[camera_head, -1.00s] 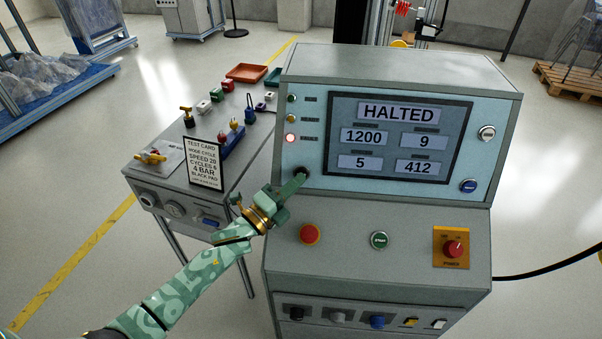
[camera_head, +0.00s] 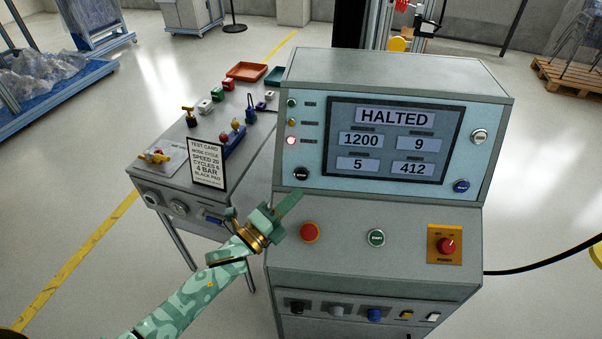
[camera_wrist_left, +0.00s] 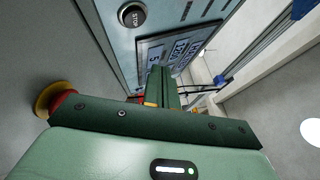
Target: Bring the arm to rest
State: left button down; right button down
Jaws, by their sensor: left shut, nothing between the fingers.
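My left arm comes in from the lower left in the head view. Its green gripper (camera_head: 289,204) is shut and empty, held in front of the control console (camera_head: 390,75), below a black button (camera_head: 301,174) and apart from it. In the left wrist view my shut fingers (camera_wrist_left: 168,88) point toward the console's display, and the black button, marked STOP (camera_wrist_left: 132,15), shows at the top. The display (camera_head: 394,117) reads HALTED, with 1200, 9, 5 and 412. My right gripper is not in view.
A red button (camera_head: 309,232), a green START button (camera_head: 376,238) and a red knob on a yellow plate (camera_head: 446,245) sit on the sloped panel. A side table (camera_head: 246,164) with a test card (camera_head: 207,164), valves and trays stands left.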

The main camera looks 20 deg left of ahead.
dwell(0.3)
pick_arm(q)
jog(key=s+a+f+n+g+y, duration=0.2)
jog(key=s+a+n+g+y, duration=0.45)
jog(key=s+n, duration=0.35)
jog(key=s+a+f+n+g+y, duration=0.1)
jog(key=s+a+n+g+y, duration=0.55)
jog(key=s, duration=0.65)
jog(key=s+d+f+n+g+h, duration=0.1)
jog(key=s+d+f, duration=0.1)
jog(key=f, duration=1.1)
jog(key=s+d+f+n+h, duration=0.1)
jog(key=s+d+f+n, duration=0.15)
jog(key=f, duration=1.05)
jog(key=s+f+n+g, duration=0.1)
jog(key=s+f, duration=0.7)
jog(key=s, duration=0.2)
jog(key=s+a+f+n+g+h, duration=0.1)
jog(key=s+f+g, duration=0.1)
jog(key=s+f, duration=0.5)
jog(key=s, duration=0.3)
jog(key=shift+f, duration=0.35)
